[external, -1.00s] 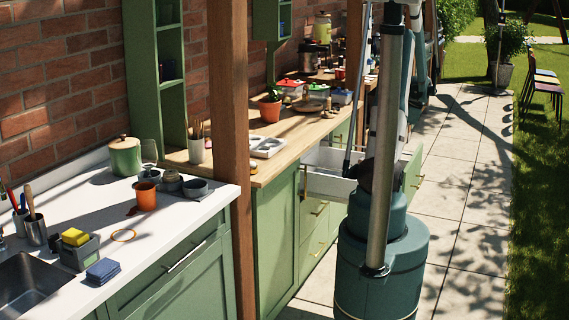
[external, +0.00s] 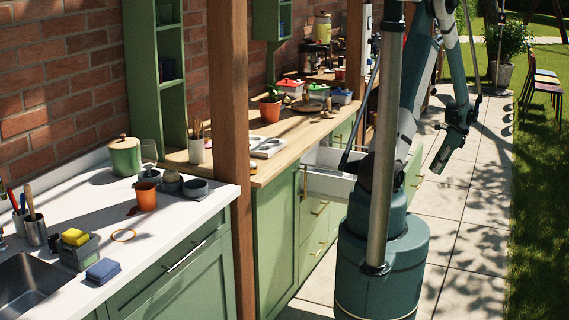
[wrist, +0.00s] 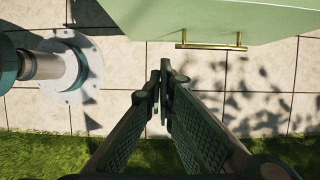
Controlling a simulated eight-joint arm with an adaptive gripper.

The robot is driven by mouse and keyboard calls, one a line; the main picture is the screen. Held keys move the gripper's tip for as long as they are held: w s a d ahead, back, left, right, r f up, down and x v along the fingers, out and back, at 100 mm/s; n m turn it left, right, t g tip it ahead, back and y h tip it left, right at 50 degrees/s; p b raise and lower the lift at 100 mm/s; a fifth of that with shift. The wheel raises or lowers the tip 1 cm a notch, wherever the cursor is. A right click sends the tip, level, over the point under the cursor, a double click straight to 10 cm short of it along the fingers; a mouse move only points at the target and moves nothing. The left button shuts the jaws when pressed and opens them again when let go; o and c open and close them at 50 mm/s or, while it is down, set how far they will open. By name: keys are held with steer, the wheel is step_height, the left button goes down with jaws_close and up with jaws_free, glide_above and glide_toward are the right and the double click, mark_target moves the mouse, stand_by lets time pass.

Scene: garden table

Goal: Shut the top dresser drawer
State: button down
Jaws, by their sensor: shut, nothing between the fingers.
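The top dresser drawer stands pulled out from the green dresser (external: 275,235); its white inside (external: 328,183) shows in the external view, partly hidden by my arm and column. Its green front (wrist: 200,16) with a brass bar handle (wrist: 211,41) is at the top of the wrist view. My gripper (external: 437,168) hangs over the paving to the right of the drawer front, pointing downward. In the wrist view my gripper (wrist: 161,92) has its fingers together and empty, below the handle and apart from it.
The wooden counter (external: 296,137) above holds a potted plant (external: 270,106), pots and a muffin tin. A wooden post (external: 231,150) stands at the counter's front. The paved floor (external: 470,215) to the right is open, with grass beyond.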

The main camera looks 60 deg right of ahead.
mark_target(314, 166)
steer(key=shift+w+f, duration=0.1)
steer(key=w+f+b, duration=0.3)
steer(key=w+f, duration=0.4)
steer(key=f, duration=0.2)
steer(key=shift+w, duration=0.3)
stand_by(0.4)
steer(key=shift+w, duration=0.1)
stand_by(0.4)
steer(key=shift+w+b, duration=1.3)
steer(key=shift+w, duration=23.4)
steer(key=shift+w, duration=0.15)
